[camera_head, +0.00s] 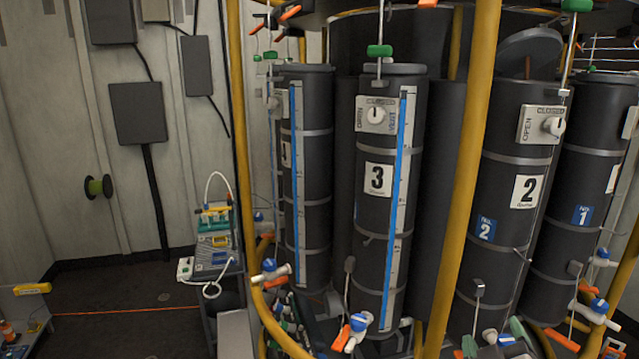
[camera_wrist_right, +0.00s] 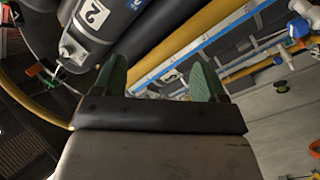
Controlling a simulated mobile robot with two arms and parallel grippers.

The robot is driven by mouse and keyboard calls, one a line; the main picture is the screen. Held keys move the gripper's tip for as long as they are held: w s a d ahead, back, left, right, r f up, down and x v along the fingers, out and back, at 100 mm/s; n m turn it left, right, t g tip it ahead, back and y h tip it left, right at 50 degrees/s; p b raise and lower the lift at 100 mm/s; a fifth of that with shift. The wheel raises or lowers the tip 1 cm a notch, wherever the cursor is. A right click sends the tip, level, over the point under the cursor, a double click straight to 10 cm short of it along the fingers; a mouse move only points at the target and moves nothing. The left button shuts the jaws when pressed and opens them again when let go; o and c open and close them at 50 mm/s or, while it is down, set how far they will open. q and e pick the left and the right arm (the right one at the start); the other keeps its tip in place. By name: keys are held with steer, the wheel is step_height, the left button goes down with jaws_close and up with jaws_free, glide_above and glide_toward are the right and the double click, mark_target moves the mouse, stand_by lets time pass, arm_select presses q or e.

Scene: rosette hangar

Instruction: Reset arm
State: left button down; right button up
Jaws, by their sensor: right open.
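My right gripper shows in the right wrist view (camera_wrist_right: 160,80) with its two green fingers spread apart and nothing between them. In the head view what look like its green fingertips (camera_head: 494,338) show at the bottom edge, in front of the lower part of the rosette rack. The rest of that arm is out of the picture. The dark bottle marked 2 (camera_head: 503,190) stands above them, and a bottle marked 2 also shows at the upper left of the wrist view (camera_wrist_right: 100,25). My left gripper is in neither view.
The bottle marked 3 (camera_head: 378,215) stands upright inside yellow frame pipes (camera_head: 470,180). Blue-handled valves (camera_head: 358,325) stick out along the bottom. An instrument stand (camera_head: 215,245) is left of the rack. Dark floor (camera_head: 120,310) further left is mostly free.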

steer(key=s+a+f+m+g+y, duration=0.1)
steer(key=s+f+g, duration=0.35)
steer(key=f, duration=0.25)
steer(key=s+a+f+m+g+y, duration=0.1)
steer(key=s+a+f+m+g, duration=0.15)
steer(key=s+f, duration=0.45)
steer(key=s+a+f+g+y, duration=0.35)
steer(key=s+f+g, duration=0.4)
steer(key=s, duration=0.55)
step_height(320, 180, down, 30)
steer(key=g+b, duration=0.1)
steer(key=b, duration=0.5)
steer(key=s+d+f+b, duration=0.1)
steer(key=s+f+b, duration=0.1)
steer(key=s+f, duration=0.6)
steer(key=s+d+f+g+h+b, duration=0.1)
steer(key=s+f+b, duration=0.1)
steer(key=s+f, duration=0.6)
step_height(320, 180, down, 6)
steer(key=shift+s+d+f+n, duration=0.25)
steer(key=shift+d+n, duration=0.1)
steer(key=shift+d, duration=0.05)
